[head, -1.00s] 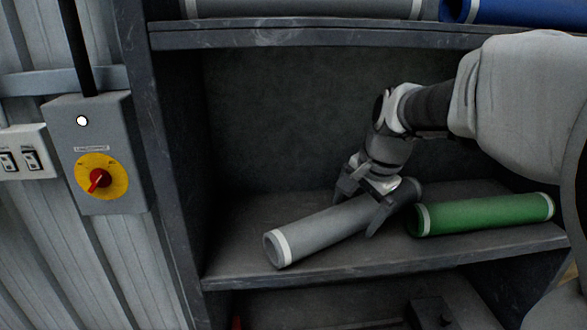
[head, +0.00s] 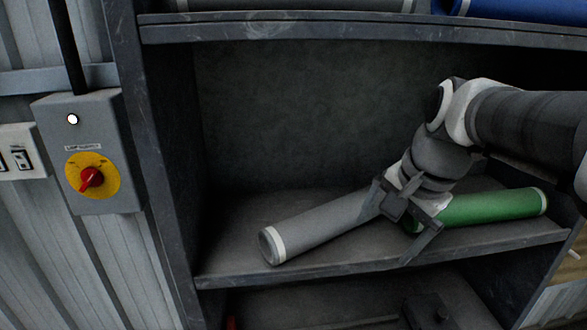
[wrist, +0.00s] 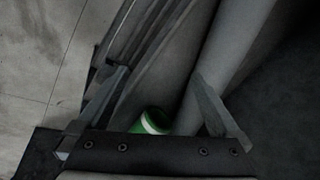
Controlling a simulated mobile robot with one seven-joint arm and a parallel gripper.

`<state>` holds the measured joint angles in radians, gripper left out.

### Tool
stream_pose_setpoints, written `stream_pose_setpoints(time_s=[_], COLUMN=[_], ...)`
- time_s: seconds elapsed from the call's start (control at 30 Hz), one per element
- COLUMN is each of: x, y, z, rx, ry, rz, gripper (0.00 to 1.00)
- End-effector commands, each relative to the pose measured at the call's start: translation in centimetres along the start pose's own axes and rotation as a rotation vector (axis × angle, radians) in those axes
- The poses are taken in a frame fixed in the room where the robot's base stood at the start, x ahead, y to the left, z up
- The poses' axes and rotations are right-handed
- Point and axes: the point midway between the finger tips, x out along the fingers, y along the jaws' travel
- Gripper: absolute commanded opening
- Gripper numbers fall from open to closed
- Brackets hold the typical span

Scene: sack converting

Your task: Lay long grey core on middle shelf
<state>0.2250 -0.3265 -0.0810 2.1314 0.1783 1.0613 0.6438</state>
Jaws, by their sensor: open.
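The long grey core (head: 318,228) with pale end bands lies on the middle shelf (head: 215,266), angled from front left to back right. It also shows in the wrist view (wrist: 232,50), passing by the right finger. My gripper (head: 394,232) is open at the core's right part, its fingers spread and empty. It stands between the grey core and a green core (head: 492,207), and hides the grey core's right end and part of the green one. The green core's end also shows between my fingers in the wrist view (wrist: 154,121).
The upper shelf (head: 290,33) holds a grey core (head: 300,4) and a blue core (head: 525,10). The lower shelf holds a dark block (head: 428,312). A switch box (head: 90,150) with a red knob is on the left wall. The shelf's left part is clear.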

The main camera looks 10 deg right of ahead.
Motion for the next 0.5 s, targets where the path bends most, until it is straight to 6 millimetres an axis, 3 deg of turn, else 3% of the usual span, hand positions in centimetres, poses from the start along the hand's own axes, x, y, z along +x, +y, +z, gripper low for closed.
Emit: stream_pose_setpoints(time_s=[0.03, 0.27, 0.37, 0.5], x=[-1.2, -1.7, -1.5, -0.6], y=[0.4, 1.6, 1.9, 2.9], z=[0.1, 1.0, 2.7, 6.3], rx=[-0.001, -0.039, -0.188, -0.538], ry=[0.025, 0.031, 0.054, 0.109], rz=[-0.021, -0.021, -0.024, -0.022], gripper=[1.0, 1.0, 1.0, 1.0])
